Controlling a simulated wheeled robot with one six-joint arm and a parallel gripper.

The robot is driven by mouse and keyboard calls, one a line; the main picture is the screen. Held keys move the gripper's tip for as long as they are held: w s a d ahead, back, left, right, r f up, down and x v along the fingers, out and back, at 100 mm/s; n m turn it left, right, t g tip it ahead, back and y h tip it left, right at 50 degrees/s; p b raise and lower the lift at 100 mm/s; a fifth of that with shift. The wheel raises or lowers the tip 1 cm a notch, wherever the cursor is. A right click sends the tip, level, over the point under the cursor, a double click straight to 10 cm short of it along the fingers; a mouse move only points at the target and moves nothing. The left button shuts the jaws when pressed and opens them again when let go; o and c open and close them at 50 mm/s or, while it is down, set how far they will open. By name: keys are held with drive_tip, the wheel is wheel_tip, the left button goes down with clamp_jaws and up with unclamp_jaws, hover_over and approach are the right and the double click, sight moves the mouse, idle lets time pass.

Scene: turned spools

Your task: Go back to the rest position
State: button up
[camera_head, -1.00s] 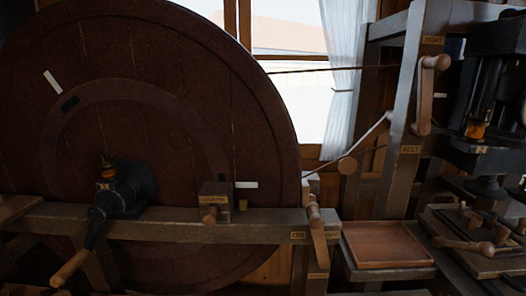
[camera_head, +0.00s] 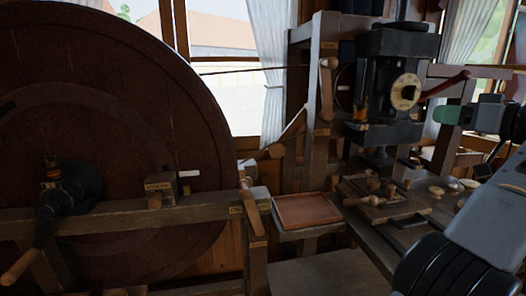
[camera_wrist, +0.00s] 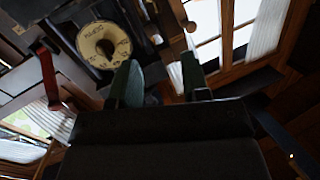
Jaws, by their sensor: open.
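My gripper (camera_wrist: 158,78) is open and empty in the wrist view, its two green fingers apart. In the head view my gripper (camera_head: 448,114) is at the right, raised beside the dark machine (camera_head: 385,85). A cream dial (camera_head: 405,92) is on that machine. The dial also shows beyond the fingers in the wrist view (camera_wrist: 103,46). No object is between the fingers. My arm covers the lower right of the head view.
A large dark wheel (camera_head: 150,130) fills the left, behind a wooden rail (camera_head: 115,213). A shallow reddish tray (camera_head: 306,211) sits at the centre. The workbench (camera_head: 400,240) holds small wooden turned pieces. A red-handled lever (camera_head: 447,84) projects near my gripper.

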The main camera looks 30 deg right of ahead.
drive_tip(key=w+a+f+m+g+y+p, duration=0.15)
drive_tip(key=w+a, duration=0.25)
drive_tip(key=w, duration=0.4)
drive_tip(key=w+a+f+m+g+y+p, duration=0.1)
drive_tip(key=w+a+f+g, duration=0.15)
drive_tip(key=w+a, duration=0.4)
drive_tip(key=w+a+f+g+p, duration=0.2)
drive_tip(key=w+a+f+g, duration=0.1)
drive_tip(key=w+a+f, duration=0.5)
drive_tip(key=s+a+f+n+g+p, duration=0.15)
drive_tip(key=a+f, duration=0.25)
drive_tip(key=a, duration=0.5)
drive_tip(key=s+a+f+g+p, duration=0.1)
drive_tip(key=a+f+g+p, duration=0.15)
drive_tip(key=a, duration=0.55)
drive_tip(key=s+a+f+n+g+h+p, duration=0.1)
drive_tip(key=s+a+f+n+g+h, duration=0.1)
drive_tip(key=s+a+f, duration=0.6)
drive_tip(key=shift+s+a+f+n+p, duration=0.15)
drive_tip(key=shift+a+f+n+p, duration=0.15)
drive_tip(key=shift+a+f+n, duration=0.45)
drive_tip(key=shift+d+f+m, duration=0.2)
drive_tip(key=shift+m, duration=0.05)
